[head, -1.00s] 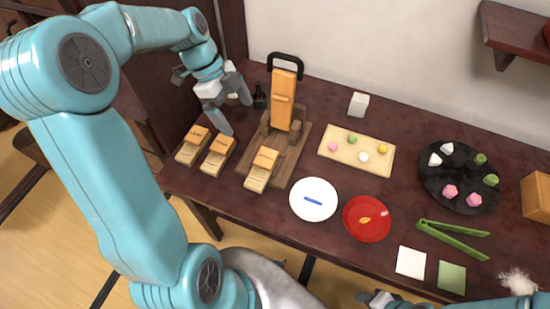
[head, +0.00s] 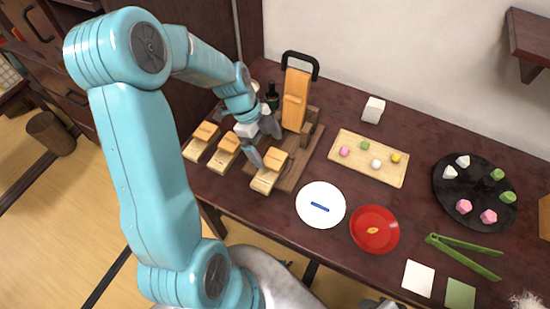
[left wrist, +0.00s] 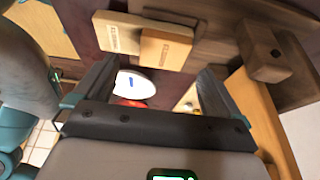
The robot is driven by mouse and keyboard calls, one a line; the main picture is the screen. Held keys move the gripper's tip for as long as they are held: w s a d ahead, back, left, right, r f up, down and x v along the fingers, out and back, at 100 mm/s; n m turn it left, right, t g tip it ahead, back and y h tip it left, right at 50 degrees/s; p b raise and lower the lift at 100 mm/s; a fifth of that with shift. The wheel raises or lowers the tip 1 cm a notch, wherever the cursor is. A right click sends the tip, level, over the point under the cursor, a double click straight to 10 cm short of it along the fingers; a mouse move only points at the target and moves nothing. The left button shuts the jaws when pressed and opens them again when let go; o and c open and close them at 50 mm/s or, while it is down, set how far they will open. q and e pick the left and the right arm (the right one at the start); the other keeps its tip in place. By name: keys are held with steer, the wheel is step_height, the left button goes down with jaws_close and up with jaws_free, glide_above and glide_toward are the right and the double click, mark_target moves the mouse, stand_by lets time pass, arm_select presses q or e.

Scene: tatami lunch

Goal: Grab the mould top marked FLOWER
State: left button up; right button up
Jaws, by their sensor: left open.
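Three wooden moulds with orange tops over paler lower parts are in the head view: the left mould (head: 202,134), the middle mould (head: 223,154) and the right mould (head: 265,178). Their markings are too small to read there. My left gripper (head: 265,142) is open and empty, with its fingers close by the right mould's top (head: 274,161). In the left wrist view, an orange mould top (left wrist: 168,48) and a paler block (left wrist: 119,34) lie beyond the open fingers (left wrist: 158,70). Their lettering is blurred.
An upright wooden press (head: 294,98) with a black handle stands on a board (head: 308,152) just behind the right mould. A white plate (head: 321,220), red plate (head: 376,246) and sweets tray (head: 400,177) lie to the right. A dark bottle (head: 271,97) stands behind.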

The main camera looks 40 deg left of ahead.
mark_target(273, 158)
arm_select(q)
steer(key=x, duration=0.4)
steer(key=shift+w+a+f, duration=0.15)
steer(key=c, duration=1.1)
